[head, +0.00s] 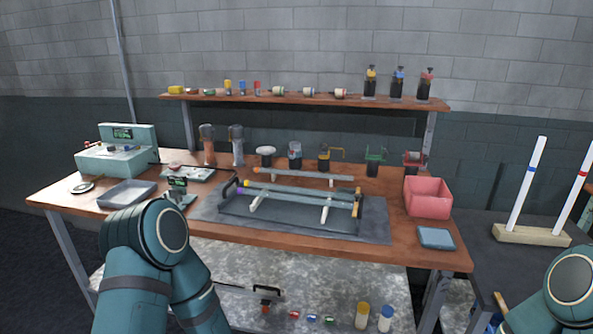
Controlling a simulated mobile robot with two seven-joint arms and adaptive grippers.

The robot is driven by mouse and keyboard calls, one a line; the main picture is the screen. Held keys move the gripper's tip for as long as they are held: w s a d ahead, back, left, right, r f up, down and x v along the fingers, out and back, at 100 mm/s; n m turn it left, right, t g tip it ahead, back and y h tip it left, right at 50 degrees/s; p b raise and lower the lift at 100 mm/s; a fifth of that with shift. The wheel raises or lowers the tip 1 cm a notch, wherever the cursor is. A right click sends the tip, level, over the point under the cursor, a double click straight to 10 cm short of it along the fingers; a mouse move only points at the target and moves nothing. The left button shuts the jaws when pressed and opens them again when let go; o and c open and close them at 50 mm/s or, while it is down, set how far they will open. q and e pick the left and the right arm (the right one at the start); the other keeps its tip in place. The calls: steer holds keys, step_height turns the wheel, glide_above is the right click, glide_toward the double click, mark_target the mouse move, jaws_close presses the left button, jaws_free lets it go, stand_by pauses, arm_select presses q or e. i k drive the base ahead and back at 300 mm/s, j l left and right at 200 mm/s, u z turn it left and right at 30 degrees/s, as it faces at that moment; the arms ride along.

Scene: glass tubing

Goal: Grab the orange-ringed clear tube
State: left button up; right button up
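My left arm shows at the lower left and my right arm at the lower right edge. Neither gripper can be made out, and both arms are apart from the tubes.
The frame stands on a grey mat (376,228). A pink bin (428,198) and blue-grey pad (436,238) are at the right, a tray (126,194) and teal device (112,160) at the left. Jars line the back below a shelf (300,101). Upright rods (527,185) stand far right.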

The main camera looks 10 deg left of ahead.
mark_target(320, 175)
steer(key=i+j, duration=0.45)
steer(key=j, duration=0.25)
steer(key=i+j, duration=0.35)
steer(key=j, duration=0.45)
steer(key=i+j, duration=0.1)
steer(key=j, duration=0.4)
steer(key=i+j, duration=0.1)
steer(key=j, duration=0.45)
steer(key=j+z, duration=0.1)
steer(key=z, duration=0.3)
steer(key=j+z, duration=0.1)
steer(key=z, duration=0.35)
steer(key=j+z, duration=0.15)
steer(key=z, duration=0.25)
